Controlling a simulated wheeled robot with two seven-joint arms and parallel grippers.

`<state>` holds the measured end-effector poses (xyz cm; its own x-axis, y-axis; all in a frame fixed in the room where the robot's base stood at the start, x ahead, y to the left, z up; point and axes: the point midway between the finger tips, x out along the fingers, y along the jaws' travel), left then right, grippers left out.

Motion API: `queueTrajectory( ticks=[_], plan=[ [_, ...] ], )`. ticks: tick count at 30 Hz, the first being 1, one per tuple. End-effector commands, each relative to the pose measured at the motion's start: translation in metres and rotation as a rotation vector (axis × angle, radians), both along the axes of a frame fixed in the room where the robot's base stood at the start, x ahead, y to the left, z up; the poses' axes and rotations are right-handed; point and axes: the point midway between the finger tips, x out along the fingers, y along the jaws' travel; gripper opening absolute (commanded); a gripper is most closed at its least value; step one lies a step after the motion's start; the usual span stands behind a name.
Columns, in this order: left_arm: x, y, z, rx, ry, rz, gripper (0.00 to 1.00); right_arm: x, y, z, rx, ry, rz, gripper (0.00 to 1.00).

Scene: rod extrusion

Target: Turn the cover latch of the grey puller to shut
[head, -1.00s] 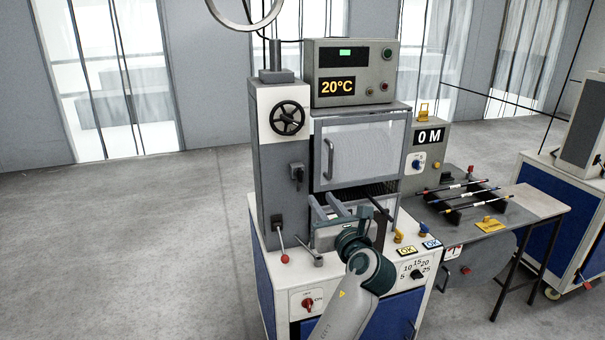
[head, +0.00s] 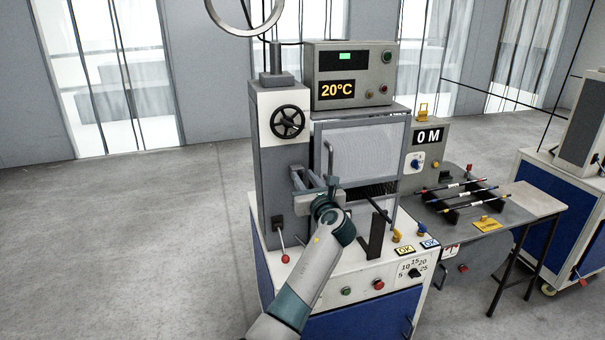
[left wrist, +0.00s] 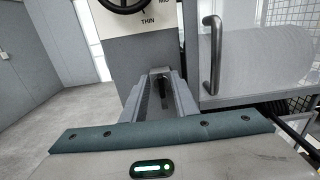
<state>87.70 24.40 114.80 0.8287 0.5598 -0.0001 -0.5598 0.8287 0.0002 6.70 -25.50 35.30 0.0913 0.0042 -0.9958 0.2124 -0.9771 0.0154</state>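The grey puller (head: 262,180) stands in front of me with its pale cover (head: 362,150) down across its front. The cover's handle (left wrist: 211,55) shows upright in the left wrist view. The dark cover latch (left wrist: 163,76) is on the column's front, left of the cover, and shows between my left fingertips. My left gripper (head: 299,177) reaches it from the front; it also shows in the left wrist view (left wrist: 163,82), with a gap between its fingers. In the head view the gripper hides most of the latch, so its turn angle is unclear. My right gripper is not in view.
A black handwheel (head: 287,121) is above the latch. A red-knobbed lever (head: 285,257) stands at the worktop's front left. A dark upright bracket (head: 374,236) stands right of my arm. A side table (head: 540,200) with rods is at the right. The floor at left is clear.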

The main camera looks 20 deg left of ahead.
Motion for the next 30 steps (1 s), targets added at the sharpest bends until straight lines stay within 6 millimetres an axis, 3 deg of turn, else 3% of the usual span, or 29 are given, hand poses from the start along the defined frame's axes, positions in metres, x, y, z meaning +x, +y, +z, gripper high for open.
queueTrajectory(
  ticks=[6,17,21,30],
  plan=[
    [0.013,0.009,0.000,0.002,0.001,0.000,0.27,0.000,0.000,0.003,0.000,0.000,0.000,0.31],
    [0.015,0.011,0.000,0.000,0.000,0.000,0.27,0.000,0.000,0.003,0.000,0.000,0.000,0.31],
    [0.015,0.011,0.000,0.000,0.000,0.000,0.00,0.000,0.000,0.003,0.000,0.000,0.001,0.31],
    [0.015,0.011,-0.001,-0.014,-0.008,0.000,0.00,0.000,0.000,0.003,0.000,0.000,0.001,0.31]
  ],
)
